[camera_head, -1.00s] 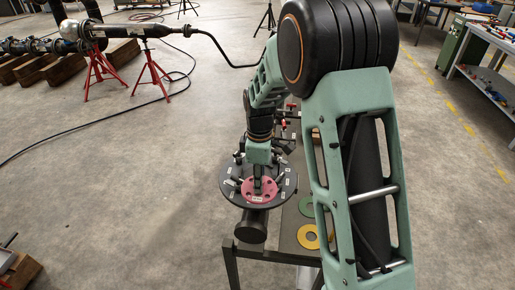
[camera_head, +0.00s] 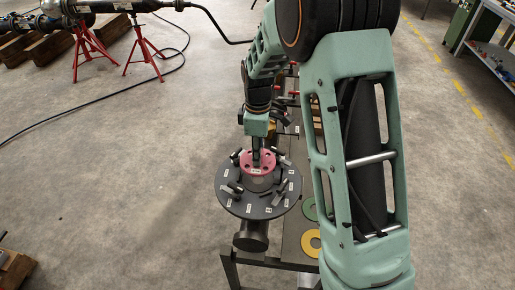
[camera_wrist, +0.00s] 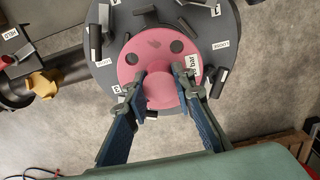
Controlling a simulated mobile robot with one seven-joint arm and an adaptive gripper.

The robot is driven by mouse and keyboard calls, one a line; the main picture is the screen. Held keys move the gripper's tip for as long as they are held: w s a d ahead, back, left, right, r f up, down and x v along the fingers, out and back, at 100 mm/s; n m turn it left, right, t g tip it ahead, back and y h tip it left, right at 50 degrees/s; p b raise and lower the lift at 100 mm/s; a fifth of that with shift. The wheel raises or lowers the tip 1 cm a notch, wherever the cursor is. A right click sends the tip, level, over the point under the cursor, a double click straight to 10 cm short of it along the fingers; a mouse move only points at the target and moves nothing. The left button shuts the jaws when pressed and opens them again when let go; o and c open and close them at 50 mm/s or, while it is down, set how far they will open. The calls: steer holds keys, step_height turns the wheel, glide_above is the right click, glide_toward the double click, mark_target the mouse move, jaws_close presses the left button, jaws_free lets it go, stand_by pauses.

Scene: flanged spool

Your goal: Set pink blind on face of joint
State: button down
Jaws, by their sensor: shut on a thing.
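The pink blind (camera_head: 245,161) is a round disc with holes and a raised middle grip. My gripper (camera_head: 257,150) is shut on that grip. In the wrist view the two fingers (camera_wrist: 164,88) sit either side of the grip, and the pink blind (camera_wrist: 130,60) covers the middle of the joint. The joint is a dark round flange (camera_head: 240,205) with white labels and several clamps around its rim; it also shows in the wrist view (camera_wrist: 225,30). In the head view the disc appears above the far part of the flange, with the grey middle face (camera_head: 262,184) showing below it.
A dark table (camera_head: 290,248) stands beside the flange. A green ring (camera_head: 309,208) and a yellow ring (camera_head: 311,242) lie on it. Several clamps (camera_head: 233,187) stick up around the face. The floor at left is open.

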steer(key=shift+f+b, duration=1.65)
steer(key=shift+f, duration=1.1)
steer(key=shift+f, duration=0.1)
steer(key=shift+f+b, duration=0.95)
steer(key=shift+f, duration=0.15)
steer(key=c, duration=1.6)
jaws_free()
steer(key=shift+s, duration=0.1)
steer(key=shift+f, duration=0.1)
